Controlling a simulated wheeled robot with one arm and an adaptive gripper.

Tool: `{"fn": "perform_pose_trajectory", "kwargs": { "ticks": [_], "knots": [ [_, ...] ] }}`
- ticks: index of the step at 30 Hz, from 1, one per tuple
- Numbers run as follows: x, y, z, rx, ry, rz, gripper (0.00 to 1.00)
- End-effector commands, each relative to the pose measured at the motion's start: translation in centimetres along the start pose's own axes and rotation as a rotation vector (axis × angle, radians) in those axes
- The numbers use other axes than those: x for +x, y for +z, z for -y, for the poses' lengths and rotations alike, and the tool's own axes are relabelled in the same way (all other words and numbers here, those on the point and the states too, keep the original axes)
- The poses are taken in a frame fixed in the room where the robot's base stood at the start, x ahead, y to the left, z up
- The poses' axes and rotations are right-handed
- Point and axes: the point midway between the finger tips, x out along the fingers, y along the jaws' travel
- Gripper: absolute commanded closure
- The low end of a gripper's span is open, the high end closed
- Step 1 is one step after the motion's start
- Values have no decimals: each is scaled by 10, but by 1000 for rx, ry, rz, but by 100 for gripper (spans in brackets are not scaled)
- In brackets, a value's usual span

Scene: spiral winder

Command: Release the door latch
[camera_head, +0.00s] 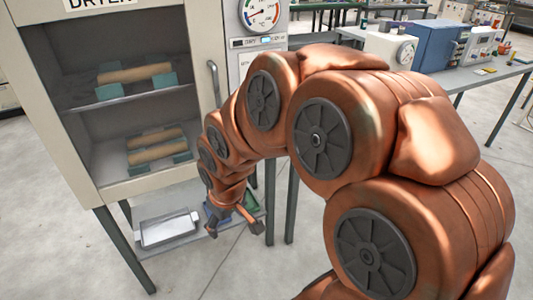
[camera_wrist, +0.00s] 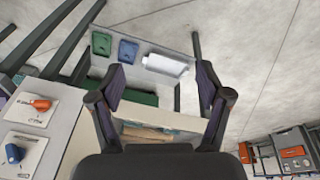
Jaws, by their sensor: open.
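The dryer (camera_head: 204,30) is a pale cabinet with a dark window at the left of the head view. A grey bar handle (camera_head: 213,84) stands upright near the right edge of its front. I cannot tell whether this handle is the door latch. My gripper (camera_head: 234,226) is open and empty, pointing down, low in front of the dryer's right side and below the handle. In the wrist view my gripper (camera_wrist: 163,80) has its fingers wide apart with nothing between them. An orange lever (camera_wrist: 41,104) and a blue lever (camera_wrist: 14,153) sit on pale plates at the left there.
Tan rolls (camera_head: 135,73) on teal holders lie on the dryer's shelves. A gauge (camera_head: 262,14) is right of the dryer. A bench (camera_head: 455,78) with machines stands behind at the right.

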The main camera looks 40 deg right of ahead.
Motion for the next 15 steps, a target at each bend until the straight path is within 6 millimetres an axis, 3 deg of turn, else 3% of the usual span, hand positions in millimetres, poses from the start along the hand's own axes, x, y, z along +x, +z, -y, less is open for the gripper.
{"fn": "perform_pose_trajectory", "kwargs": {
  "ticks": [1,6,15],
  "knots": [
    [25,-11,-14,1,3,-42,23],
    [74,-62,-64,-20,31,-247,23],
    [132,-119,-159,-10,108,-643,23]
  ]
}}
